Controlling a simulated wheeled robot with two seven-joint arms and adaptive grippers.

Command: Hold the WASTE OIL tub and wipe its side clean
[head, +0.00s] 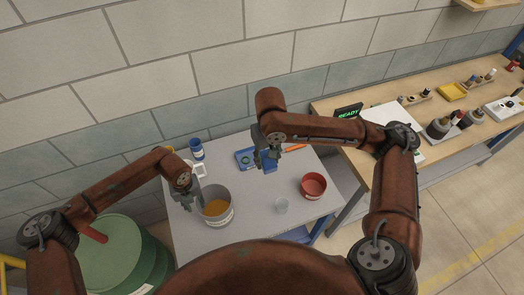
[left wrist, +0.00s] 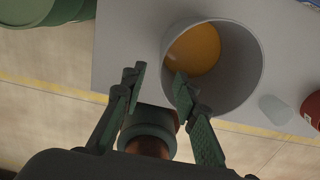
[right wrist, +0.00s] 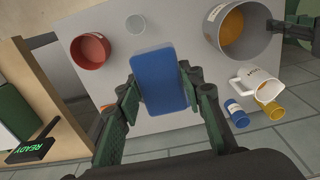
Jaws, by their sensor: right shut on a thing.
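The grey tub (head: 230,214) with yellow-orange liquid stands near the left front of the grey table; it also shows in the left wrist view (left wrist: 252,70) and the right wrist view (right wrist: 262,42). Its lettering is too small to read, and I cannot make out dirt on its side. My left gripper (left wrist: 158,76) is open at the tub's rim, one finger outside and the other overlapping the opening. I cannot tell whether it touches. My right gripper (head: 266,160) is shut on a blue block (right wrist: 158,82), held above the table, right of and behind the tub.
A red bowl (head: 313,186) and a clear cup (head: 281,206) stand right of the tub. A white mug (right wrist: 252,84) and a blue can (head: 197,150) stand behind it. A green drum (head: 115,255) is at left, a wooden bench (head: 335,105) at right.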

